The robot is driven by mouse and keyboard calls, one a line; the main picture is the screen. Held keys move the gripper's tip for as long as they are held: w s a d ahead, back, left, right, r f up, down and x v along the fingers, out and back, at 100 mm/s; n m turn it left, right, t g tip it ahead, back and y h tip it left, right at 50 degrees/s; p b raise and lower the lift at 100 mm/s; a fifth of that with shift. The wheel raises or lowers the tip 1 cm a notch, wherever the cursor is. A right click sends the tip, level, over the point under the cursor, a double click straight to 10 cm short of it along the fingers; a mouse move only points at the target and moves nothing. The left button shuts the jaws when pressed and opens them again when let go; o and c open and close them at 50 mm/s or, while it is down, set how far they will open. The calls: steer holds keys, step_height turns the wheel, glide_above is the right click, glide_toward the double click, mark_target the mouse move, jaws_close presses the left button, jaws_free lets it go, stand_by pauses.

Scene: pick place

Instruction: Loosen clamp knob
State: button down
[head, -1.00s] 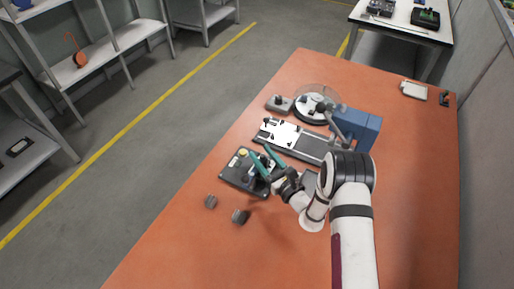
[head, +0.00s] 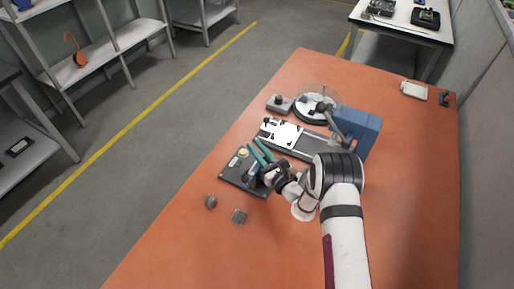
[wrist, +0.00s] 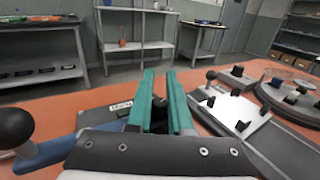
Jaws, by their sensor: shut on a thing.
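In the wrist view, my gripper (wrist: 161,75) has two long teal fingers shut on a small black knob (wrist: 159,103), low between them. I take this as the clamp knob; the fingers hide its sides and whatever is under it. In the head view, my gripper (head: 258,149) reaches over the dark base plate (head: 232,180), which carries a yellow button (head: 243,153). A blue lever (wrist: 52,150) with a black ball end (wrist: 15,127) stands left of the fingers in the wrist view.
Behind the plate lies a rail fixture with a white plate (head: 287,136). Beyond it are a small grey box (head: 279,104), a round disc unit (head: 312,107) and a blue block (head: 362,130). Two small grey pieces (head: 211,201) (head: 239,216) lie in front. The orange table's right side is mostly clear.

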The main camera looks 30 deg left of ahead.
steer(key=shift+g, duration=0.3)
steer(key=n+g+y, duration=0.1)
steer(key=n+g, duration=0.2)
steer(key=g, duration=0.1)
steer(key=s+n+g+y, duration=0.1)
steer(key=n+g, duration=0.1)
steer(key=g, duration=0.2)
steer(key=shift+s+a+n, duration=0.15)
steer(key=shift+a+n, duration=0.05)
steer(key=shift+n, duration=0.2)
steer(key=shift+s+d+n+g+h, duration=0.15)
steer(key=shift+s+n+g, duration=0.1)
steer(key=shift+n+g, duration=0.7)
steer(key=shift+s+a+n+g+h, duration=0.15)
steer(key=shift+n+g, duration=0.35)
steer(key=shift+g, duration=0.8)
steer(key=shift+s+d+n+g+h, duration=0.1)
steer(key=shift+s+n+g, duration=0.2)
steer(key=shift+n+g, duration=0.65)
steer(key=shift+g, duration=0.7)
steer(key=c, duration=0.8)
jaws_free()
steer(key=shift+t, duration=0.3)
